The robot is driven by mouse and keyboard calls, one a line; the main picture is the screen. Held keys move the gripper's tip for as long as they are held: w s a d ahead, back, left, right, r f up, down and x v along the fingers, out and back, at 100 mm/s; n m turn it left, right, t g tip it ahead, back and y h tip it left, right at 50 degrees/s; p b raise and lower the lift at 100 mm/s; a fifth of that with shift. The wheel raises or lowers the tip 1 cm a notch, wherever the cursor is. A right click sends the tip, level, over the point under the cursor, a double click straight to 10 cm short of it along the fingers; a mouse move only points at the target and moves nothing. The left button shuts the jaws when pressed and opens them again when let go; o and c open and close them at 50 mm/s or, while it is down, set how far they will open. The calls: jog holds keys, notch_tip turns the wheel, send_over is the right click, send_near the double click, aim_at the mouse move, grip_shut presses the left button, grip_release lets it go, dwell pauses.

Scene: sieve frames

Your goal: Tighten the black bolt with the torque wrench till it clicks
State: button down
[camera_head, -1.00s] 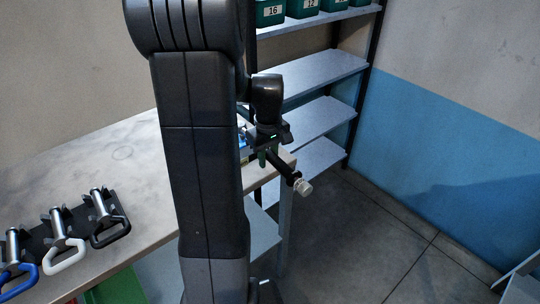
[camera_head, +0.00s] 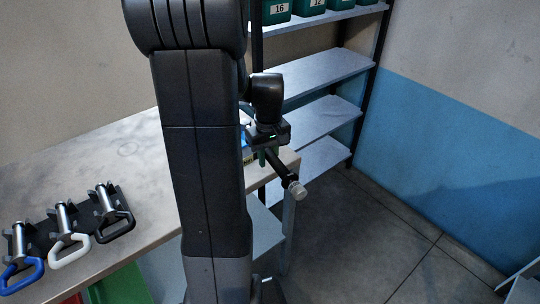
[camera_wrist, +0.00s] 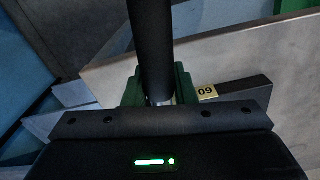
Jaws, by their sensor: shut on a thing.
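My gripper (camera_head: 264,157) hangs beyond my arm at the right end of the bench. Its green fingers are shut on a dark rod-like tool, which looks like the torque wrench (camera_head: 281,168). The tool slants down to the right, past the bench corner, and has a pale end piece. In the wrist view the dark shaft of the wrench (camera_wrist: 151,45) runs up from between the green fingers of my gripper (camera_wrist: 156,90). I cannot make out the black bolt in either view.
The bench (camera_head: 100,175) carries a dark rack with blue-, white- and black-handled tools (camera_head: 112,212) at left. Shelves (camera_head: 312,78) with green bins stand behind. A yellow tag (camera_wrist: 207,93) on a dark bar is beside the fingers. Open floor (camera_head: 370,245) lies at right.

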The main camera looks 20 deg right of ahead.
jog(key=shift+a, duration=0.1)
dwell(0.3)
jog(key=shift+a+m, duration=0.4)
jog(key=shift+a, duration=0.3)
jog(key=shift+s+a+m, duration=0.1)
jog(key=shift+a+m, duration=0.4)
jog(key=shift+m, duration=0.1)
jog(key=shift+a, duration=0.1)
dwell(0.4)
jog(key=shift+a+m, duration=0.3)
jog(key=shift+a, duration=0.2)
jog(key=shift+a+m, duration=0.2)
jog(key=shift+m, duration=0.1)
